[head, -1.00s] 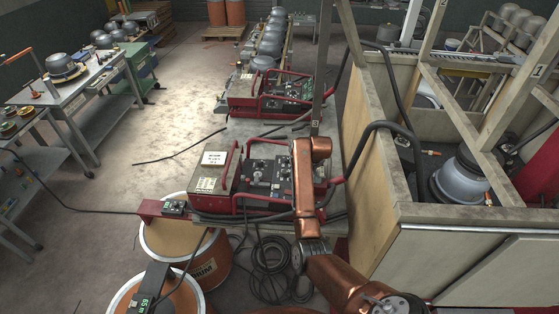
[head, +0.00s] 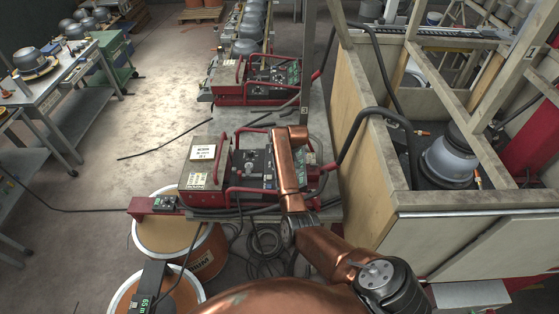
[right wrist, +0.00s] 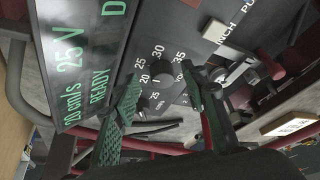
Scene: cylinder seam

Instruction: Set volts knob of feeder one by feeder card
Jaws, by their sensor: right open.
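The nearer red feeder (head: 222,205) stands on a bench in the head view, with a white card (head: 203,152) on its top; the card's text is too small to read. In the right wrist view its dark panel carries a volts knob (right wrist: 164,72) ringed by numbers including 25 and 30. A display (right wrist: 85,60) beside it reads 25 V, 20 cm/s, READY. My right gripper (right wrist: 160,79) is open, its green-lined fingers on either side of the knob; contact cannot be told. My left gripper is out of view.
A second lower knob (right wrist: 154,101) sits close by the fingers. Red guard bars (head: 226,160) and a black hose (head: 375,113) are around the feeder. A second red feeder (head: 230,95) stands behind. A wooden-framed enclosure (head: 360,170) is at the right; orange drums (head: 205,262) are below left.

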